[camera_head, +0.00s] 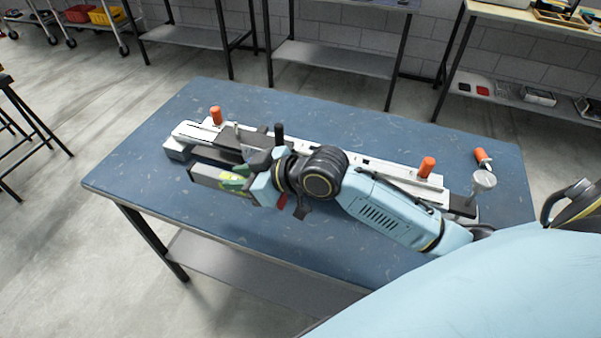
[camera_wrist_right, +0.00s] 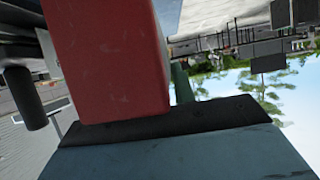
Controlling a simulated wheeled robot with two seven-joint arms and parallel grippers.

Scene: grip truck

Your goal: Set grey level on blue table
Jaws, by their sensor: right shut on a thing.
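The grey level (camera_head: 207,178), a bar with a green and yellow patch, is in the head view, in front of the long white rail fixture. My right gripper (camera_head: 250,180) is shut on it. The arm and gripper hide part of the level. I cannot tell whether it touches the table or hangs just above it. A red block (camera_wrist_right: 105,60), perhaps the level's end, fills the middle of the right wrist view; a small red piece also shows below the gripper in the head view. The blue table (camera_head: 130,170) lies under everything. My left gripper is out of view.
The white rail fixture (camera_head: 375,165) with orange knobs (camera_head: 427,167) runs across the table behind my right arm. The table's back middle and front left are clear. Other benches stand behind.

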